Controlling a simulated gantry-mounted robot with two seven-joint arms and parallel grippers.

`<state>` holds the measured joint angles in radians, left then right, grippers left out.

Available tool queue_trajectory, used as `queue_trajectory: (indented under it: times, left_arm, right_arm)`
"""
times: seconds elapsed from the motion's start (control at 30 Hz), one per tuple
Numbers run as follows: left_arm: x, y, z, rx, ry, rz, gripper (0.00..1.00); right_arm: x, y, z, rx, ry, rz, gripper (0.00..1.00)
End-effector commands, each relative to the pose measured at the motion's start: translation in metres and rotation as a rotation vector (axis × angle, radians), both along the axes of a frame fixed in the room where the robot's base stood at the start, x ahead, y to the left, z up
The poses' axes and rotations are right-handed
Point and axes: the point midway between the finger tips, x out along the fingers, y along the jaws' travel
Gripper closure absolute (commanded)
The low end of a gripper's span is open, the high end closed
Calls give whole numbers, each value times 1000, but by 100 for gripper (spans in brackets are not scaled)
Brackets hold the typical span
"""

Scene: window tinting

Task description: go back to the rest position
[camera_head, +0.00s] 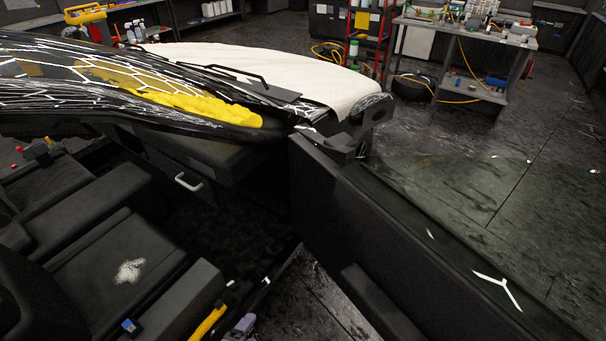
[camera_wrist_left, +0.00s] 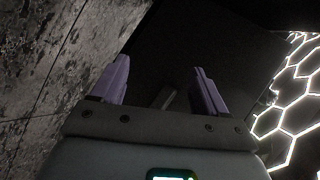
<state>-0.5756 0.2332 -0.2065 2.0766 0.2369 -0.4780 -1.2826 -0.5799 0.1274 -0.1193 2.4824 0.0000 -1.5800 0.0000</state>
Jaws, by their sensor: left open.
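My left gripper (camera_wrist_left: 160,92) shows in the left wrist view with its two purple fingers spread apart. Nothing is between them. Behind the fingers is a dark panel with a grey bar-like part (camera_wrist_left: 165,97). In the head view, a small purple-grey piece (camera_head: 243,325) pokes in at the bottom edge; it may be a fingertip, but I cannot tell. My right gripper is not in view.
The open car door (camera_head: 375,235) with its raised glass (camera_head: 470,210) stands at the right. A car seat (camera_head: 115,260) has a white patch. A yellow-handled thing (camera_head: 207,322) is at the bottom edge. Yellow cloth (camera_head: 205,106) lies along the windshield. A cart (camera_head: 465,40) stands behind.

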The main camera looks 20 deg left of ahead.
Motion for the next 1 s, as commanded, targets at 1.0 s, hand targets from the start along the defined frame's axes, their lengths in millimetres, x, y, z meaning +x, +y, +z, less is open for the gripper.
queue_trajectory:
  times: [1.0]
  left_arm:
    - [-105, -18, 224, -786, 619, 982, 26]
  right_arm:
    - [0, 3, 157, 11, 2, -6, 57]
